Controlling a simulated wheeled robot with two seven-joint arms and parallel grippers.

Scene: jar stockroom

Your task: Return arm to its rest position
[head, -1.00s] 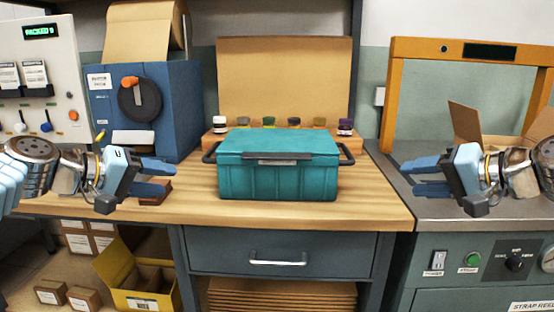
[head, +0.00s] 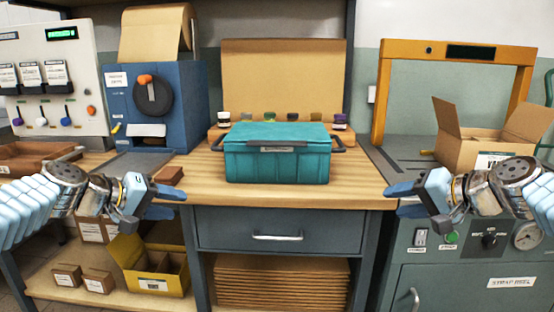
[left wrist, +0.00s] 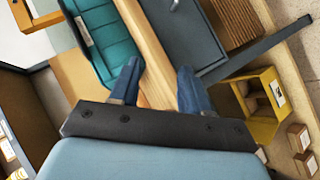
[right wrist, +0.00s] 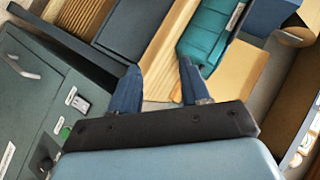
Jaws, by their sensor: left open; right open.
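My left gripper (head: 172,202) is open and empty in front of the bench's left part. In the left wrist view its spread fingers (left wrist: 158,82) have nothing between them but the bench edge beyond. My right gripper (head: 398,201) is open and empty in front of the bench's right end. In the right wrist view its fingers (right wrist: 160,82) are also apart with nothing held. Both arms reach in from the sides at about the same height, fingers pointing inward. A closed teal crate (head: 277,165) with dark handles stands on the wooden bench (head: 300,195) between them, touched by neither gripper.
Several small jars stand on a wooden rack (head: 215,134) behind the crate. A blue machine (head: 185,105) stands at left, an orange strapping frame (head: 384,85) and open carton (head: 470,150) at right. A drawer (head: 278,230) and yellow bin (head: 155,283) are below.

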